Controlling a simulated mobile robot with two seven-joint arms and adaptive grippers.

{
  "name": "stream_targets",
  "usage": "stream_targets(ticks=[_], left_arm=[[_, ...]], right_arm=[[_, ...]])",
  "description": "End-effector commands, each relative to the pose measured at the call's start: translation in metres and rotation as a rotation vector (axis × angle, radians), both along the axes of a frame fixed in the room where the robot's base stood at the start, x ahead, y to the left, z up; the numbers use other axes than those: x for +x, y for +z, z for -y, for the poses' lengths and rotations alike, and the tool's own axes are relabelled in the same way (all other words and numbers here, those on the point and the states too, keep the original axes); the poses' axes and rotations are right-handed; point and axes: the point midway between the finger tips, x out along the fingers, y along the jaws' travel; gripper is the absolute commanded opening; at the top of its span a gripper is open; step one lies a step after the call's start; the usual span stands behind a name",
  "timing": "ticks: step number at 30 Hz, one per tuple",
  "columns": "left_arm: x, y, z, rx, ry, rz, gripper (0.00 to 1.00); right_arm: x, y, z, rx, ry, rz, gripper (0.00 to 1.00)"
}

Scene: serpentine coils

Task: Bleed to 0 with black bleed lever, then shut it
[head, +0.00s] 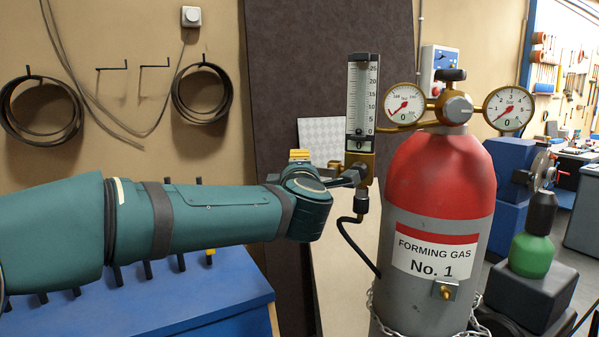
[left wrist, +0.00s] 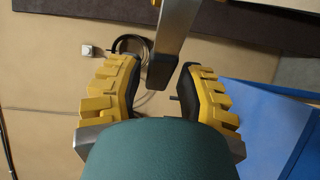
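A grey gas cylinder (head: 410,240) with a red shoulder, labelled FORMING GAS No. 1, stands at centre right. The left gauge (head: 403,105) and right gauge (head: 508,108) both show 0 in their windows. A flowmeter tube (head: 361,95) stands left of them, also with a 0 window. A dark lever (head: 345,180) sticks out left from the brass valve below the tube. My left gripper (head: 299,170) is at its free end, mostly hidden behind my wrist. In the left wrist view, the open fingers (left wrist: 160,92) stand either side of the lever end (left wrist: 162,75), with visible gaps. My right gripper is not seen.
A black hose (head: 352,240) hangs below the valve beside the cylinder. A chain (head: 375,315) circles the cylinder low down. A blue bench (head: 190,300) lies under my left arm. A dark panel (head: 300,70) stands behind, and a green bottle (head: 531,256) is at right.

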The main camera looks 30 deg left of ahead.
Motion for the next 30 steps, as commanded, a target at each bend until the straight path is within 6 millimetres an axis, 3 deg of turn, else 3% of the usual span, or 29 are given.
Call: stream_targets(ticks=[8, 21, 30], left_arm=[[-0.006, 0.001, 0.004, 0.0, -0.001, 0.001, 0.37], [-0.075, 0.001, 0.047, 0.0, -0.002, 0.002, 0.37], [-0.1, 0.001, 0.063, 0.0, 0.0, 0.0, 0.37]], right_arm=[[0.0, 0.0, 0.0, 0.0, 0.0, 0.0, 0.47], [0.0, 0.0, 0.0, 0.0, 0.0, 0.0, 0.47], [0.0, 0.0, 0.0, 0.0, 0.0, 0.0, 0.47]])
